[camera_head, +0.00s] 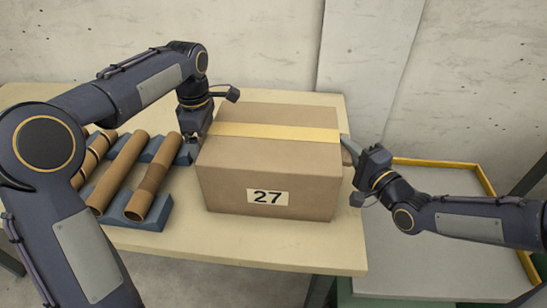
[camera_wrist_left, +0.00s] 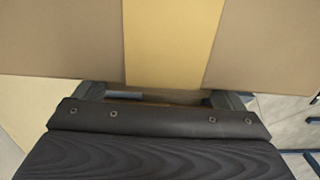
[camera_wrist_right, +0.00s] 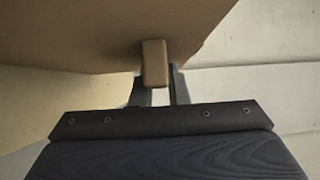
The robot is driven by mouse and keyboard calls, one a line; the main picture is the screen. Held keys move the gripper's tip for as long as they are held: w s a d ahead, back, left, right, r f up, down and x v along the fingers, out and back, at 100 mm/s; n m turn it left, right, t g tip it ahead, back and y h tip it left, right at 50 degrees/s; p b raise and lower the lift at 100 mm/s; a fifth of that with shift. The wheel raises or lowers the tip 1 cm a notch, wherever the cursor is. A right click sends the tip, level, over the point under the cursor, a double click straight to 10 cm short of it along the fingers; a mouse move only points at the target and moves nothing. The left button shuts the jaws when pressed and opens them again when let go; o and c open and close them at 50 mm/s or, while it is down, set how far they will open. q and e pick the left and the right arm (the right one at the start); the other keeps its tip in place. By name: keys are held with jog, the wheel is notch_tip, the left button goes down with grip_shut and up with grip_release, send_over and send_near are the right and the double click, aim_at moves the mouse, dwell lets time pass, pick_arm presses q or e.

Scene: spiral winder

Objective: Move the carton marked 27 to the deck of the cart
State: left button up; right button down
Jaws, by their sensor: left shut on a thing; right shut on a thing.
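The brown carton marked 27 (camera_head: 268,170), with a yellow tape strip on top, is upright at the table's right part. I cannot tell whether its base touches the tabletop. The cart's grey deck (camera_head: 420,262) lies to the right, bare where visible.
The pale table (camera_head: 250,248) also bears a blue rack (camera_head: 150,215) with several brown tubes (camera_head: 118,172) left of the carton. The cart has a yellow rim (camera_head: 435,163) along its back and right. A concrete wall (camera_head: 270,45) stands behind. My right arm crosses above the cart.

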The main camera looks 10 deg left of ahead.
pick_arm(q)
jog(key=c, duration=0.4)
jog(key=shift+c, duration=0.2)
jog(key=shift+r, duration=0.1)
dwell(0.7)
